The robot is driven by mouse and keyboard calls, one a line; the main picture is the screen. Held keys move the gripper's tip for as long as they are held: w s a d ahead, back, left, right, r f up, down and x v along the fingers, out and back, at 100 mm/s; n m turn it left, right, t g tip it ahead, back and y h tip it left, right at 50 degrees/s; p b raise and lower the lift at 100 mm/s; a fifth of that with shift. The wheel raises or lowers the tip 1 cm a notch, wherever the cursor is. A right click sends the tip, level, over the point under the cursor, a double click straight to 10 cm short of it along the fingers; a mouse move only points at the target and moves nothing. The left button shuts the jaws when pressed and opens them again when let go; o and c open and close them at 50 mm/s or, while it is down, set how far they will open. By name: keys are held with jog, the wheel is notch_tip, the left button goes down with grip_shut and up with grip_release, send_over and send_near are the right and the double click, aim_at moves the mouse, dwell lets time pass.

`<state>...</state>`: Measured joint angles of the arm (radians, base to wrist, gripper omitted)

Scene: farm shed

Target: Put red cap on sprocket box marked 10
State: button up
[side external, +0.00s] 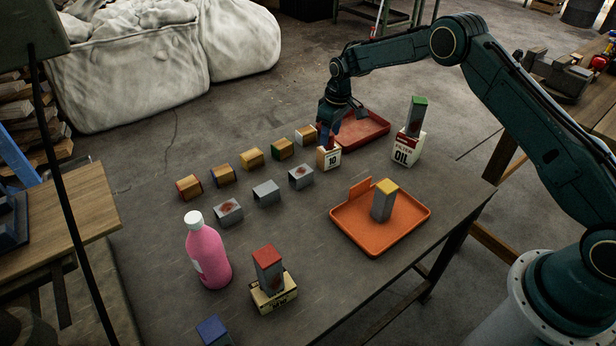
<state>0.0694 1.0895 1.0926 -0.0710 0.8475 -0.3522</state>
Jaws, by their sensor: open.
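The box marked 10 (329,158) is small, with a pale front face and dark digits. It stands at the right end of the row of small boxes. My gripper (329,138) points down right above it, open, with its fingertips at or close to the box's top; I cannot tell whether they touch. A little red shows by the fingers, and I cannot tell whether it is a cap or the red tray behind. A grey block with a red top (267,256) stands on a cream box (272,297) at the front.
A red tray (375,139) lies behind my gripper. An oil filter box (406,150) bears a green-topped block (416,117). An orange tray (346,228) holds a yellow-topped block (384,200). Several tan and grey blocks (267,193) stand left. A pink bottle (207,256) stands at front left.

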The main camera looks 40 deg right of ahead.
notch_tip(320, 180, up, 10)
jog(key=s, duration=0.1)
jog(key=shift+d+r, duration=0.15)
jog(key=shift+d, duration=0.05)
dwell(0.3)
jog(key=shift+s, duration=0.1)
notch_tip(320, 180, up, 12)
jog(key=t, duration=0.1)
send_over(333, 149)
jog(key=s+a, duration=0.1)
jog(key=s, duration=0.6)
jog(key=s+a+r+m+t, duration=0.1)
jog(key=s+r+m, duration=0.1)
jog(key=s+r, duration=0.85)
jog(key=s+a+f+m+t, duration=0.1)
jog(key=s+f+t, duration=0.1)
jog(key=s, duration=2.5)
jog(key=shift+a+f+m, duration=0.15)
jog(key=shift+f+m, duration=0.25)
jog(key=shift+f, duration=0.25)
